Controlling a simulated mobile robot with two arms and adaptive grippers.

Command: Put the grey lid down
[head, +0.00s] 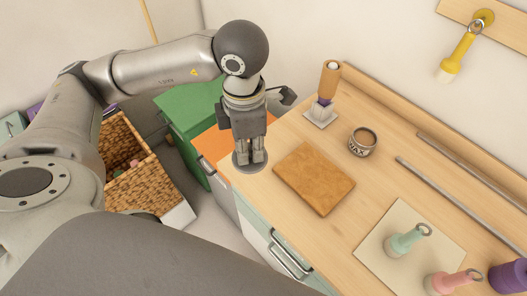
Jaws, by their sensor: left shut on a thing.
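The grey lid (237,161) is a round dark disc at the lower end of my left gripper (251,158) in the head view. My left gripper points down and is shut on the lid; its fingers cover much of it. The lid is over the far left corner of the wooden worktop (309,135), close to its edge. I cannot tell whether it touches the top. My right gripper is not in view.
A tan board (314,178) lies right of the lid. Behind it stand an open wax tin (362,142) and a wooden-handled tool (327,85) on a pale base. A wicker basket (128,160) and green cabinet (190,115) are left.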

